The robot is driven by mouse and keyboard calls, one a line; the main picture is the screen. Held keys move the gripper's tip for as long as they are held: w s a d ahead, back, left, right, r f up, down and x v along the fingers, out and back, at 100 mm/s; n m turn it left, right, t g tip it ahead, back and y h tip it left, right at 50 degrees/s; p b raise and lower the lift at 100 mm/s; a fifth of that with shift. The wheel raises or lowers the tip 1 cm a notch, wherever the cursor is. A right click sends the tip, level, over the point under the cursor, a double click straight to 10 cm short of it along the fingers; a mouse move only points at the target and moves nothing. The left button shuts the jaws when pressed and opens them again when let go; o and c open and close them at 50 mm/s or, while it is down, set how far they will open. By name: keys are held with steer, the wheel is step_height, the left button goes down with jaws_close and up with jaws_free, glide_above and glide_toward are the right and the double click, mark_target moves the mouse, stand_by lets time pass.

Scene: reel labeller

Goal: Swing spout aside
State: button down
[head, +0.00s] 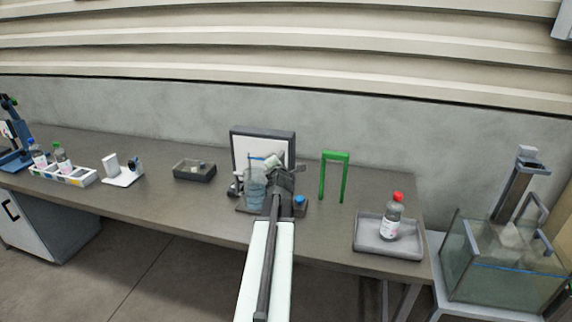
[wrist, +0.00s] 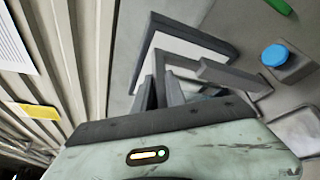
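A dark grey angled bar (wrist: 232,78), which looks like the spout, crosses the wrist view in front of my gripper (wrist: 160,95). One leg of it runs down between or just beyond my two fingers. I cannot tell whether they touch it or are closed on it. In the head view my gripper (head: 280,175) is at the middle station, in front of a white panel with a dark frame (head: 238,145). A clear bluish vessel (head: 255,188) stands just left of it. My arm hides most of the spout there.
A blue knob (head: 299,200) sits right of my gripper; it also shows in the wrist view (wrist: 274,56). A green arch (head: 322,180) stands further right, then a grey tray (head: 365,243) with a red-capped bottle (head: 391,220). A dark box (head: 194,174) lies left.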

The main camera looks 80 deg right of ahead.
steer(key=shift+s+d+r, duration=0.15)
steer(key=shift+s+d, duration=0.1)
steer(key=shift+s, duration=0.1)
steer(key=c, duration=1.4)
jaws_free()
steer(key=shift+a, duration=0.15)
